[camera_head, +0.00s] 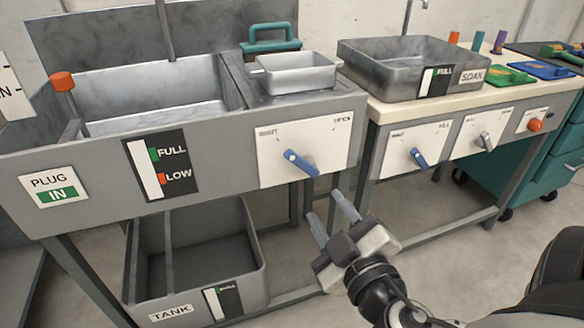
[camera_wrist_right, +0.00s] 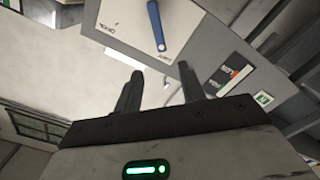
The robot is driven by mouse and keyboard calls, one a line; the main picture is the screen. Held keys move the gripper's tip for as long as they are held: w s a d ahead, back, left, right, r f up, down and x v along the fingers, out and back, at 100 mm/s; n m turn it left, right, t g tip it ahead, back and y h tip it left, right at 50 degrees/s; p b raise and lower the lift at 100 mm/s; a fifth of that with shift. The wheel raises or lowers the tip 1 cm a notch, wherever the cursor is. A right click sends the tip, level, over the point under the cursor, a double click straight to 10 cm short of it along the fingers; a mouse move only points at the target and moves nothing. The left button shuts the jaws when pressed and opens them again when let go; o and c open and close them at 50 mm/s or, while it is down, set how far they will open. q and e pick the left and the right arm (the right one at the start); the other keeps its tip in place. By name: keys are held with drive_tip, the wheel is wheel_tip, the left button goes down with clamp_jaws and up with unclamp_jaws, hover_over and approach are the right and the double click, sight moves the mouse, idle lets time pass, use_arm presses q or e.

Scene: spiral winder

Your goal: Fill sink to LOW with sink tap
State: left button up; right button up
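The sink (camera_head: 88,127) is a grey metal basin at the left in the head view. No water is evident in it. Its gauge (camera_head: 160,165) has a white bar, a green FULL mark and an orange LOW mark. The sink tap is a blue lever (camera_head: 301,163) on a white panel (camera_head: 328,142) to the right of the gauge, slanting down to the right. The lever also shows in the right wrist view (camera_wrist_right: 156,25). My right gripper (camera_head: 330,212) is open and empty, below and in front of the lever, apart from it. My left gripper is out of view.
A PLUG sign (camera_head: 54,188) reads IN, near an orange knob (camera_head: 62,81). A TANK bin (camera_head: 193,280) stands below. At right are a soak tub (camera_head: 412,70) and a second blue lever (camera_head: 419,157). The floor before the panels is clear.

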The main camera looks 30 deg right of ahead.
sight(296, 161)
drive_tip(key=x, duration=1.6)
drive_tip(key=shift+a+p, duration=0.1)
drive_tip(key=shift+p, duration=0.2)
drive_tip(key=shift+c, duration=0.3)
clamp_jaws()
